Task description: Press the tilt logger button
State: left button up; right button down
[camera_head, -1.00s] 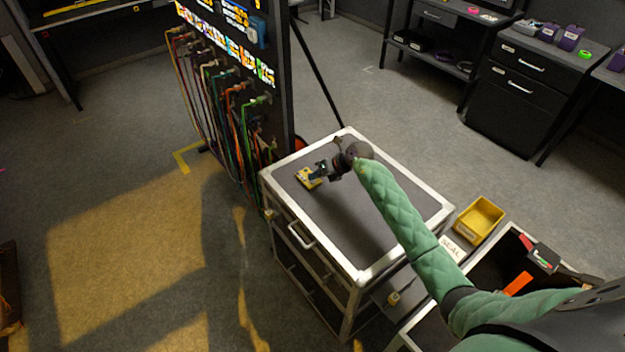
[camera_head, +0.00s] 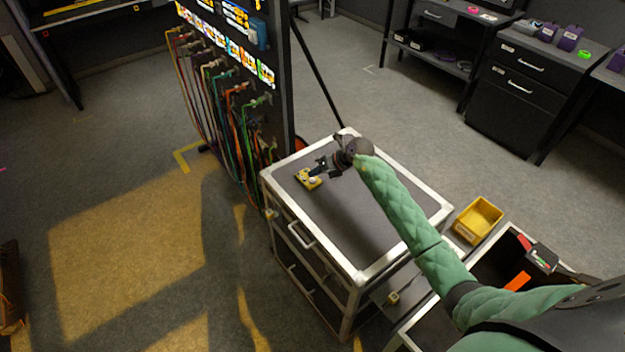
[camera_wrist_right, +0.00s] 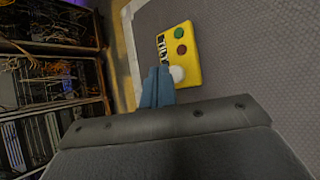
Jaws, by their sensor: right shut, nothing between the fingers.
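The tilt logger is a yellow box (camera_head: 307,179) on the grey top of the metal-edged cart, near its far left corner. In the right wrist view the box (camera_wrist_right: 186,45) carries a "TILT" label, a green button (camera_wrist_right: 180,33), a dark red button (camera_wrist_right: 181,49) and a white round button (camera_wrist_right: 177,74). My right gripper (camera_head: 317,170) is shut and empty, close beside the box. In the wrist view its blue fingertips (camera_wrist_right: 158,72) are right next to the white button; I cannot tell whether they touch it. My left gripper is not in view.
The cart top (camera_head: 375,220) is otherwise clear. A dark panel with several hanging cables (camera_head: 225,110) stands behind its left side. A yellow bin (camera_head: 478,220) and an open case (camera_head: 490,268) are to the right. Open floor lies at the left.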

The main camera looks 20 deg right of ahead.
aim_at(315, 180)
jog(key=shift+r+p, duration=1.3)
jog(key=shift+r, duration=1.2)
jog(key=shift+a, duration=0.1)
